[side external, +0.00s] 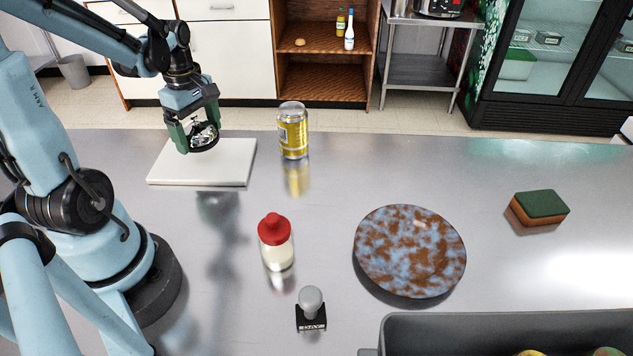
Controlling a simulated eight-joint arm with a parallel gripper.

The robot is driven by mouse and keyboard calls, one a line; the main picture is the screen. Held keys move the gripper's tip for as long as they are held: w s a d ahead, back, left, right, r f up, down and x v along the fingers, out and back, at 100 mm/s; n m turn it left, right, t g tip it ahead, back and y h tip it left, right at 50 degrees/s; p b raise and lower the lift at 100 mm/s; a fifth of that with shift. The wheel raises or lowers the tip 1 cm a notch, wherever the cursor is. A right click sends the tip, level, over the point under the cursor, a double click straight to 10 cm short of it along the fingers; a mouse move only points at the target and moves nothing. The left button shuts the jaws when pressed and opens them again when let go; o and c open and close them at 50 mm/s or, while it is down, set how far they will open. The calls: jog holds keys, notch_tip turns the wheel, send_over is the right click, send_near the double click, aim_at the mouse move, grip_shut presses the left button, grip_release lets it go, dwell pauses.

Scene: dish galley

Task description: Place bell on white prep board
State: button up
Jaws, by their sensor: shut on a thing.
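My gripper (193,137) is shut on the bell (204,134), a shiny silver dome with a dark base rim. The bell is tilted between the green fingers. They are over the white prep board (205,173), a flat pale slab at the far left of the steel counter. Whether the bell touches the board or hangs just above it I cannot tell. The fingers hide part of the bell.
A yellow can (293,131) stands just right of the board. A red-capped bottle (276,243), a stamp (311,309), a blotched plate (410,251) and a sponge (538,207) are on the counter. A grey bin (480,327) is at the front right.

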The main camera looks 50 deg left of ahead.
aim_at(204, 158)
jog(key=shift+a+f, duration=0.3)
jog(key=shift+a, duration=0.05)
jog(key=shift+f, duration=1.95)
jog(key=shift+f, duration=0.15)
jog(key=o, duration=1)
jog(key=shift+c, duration=0.2)
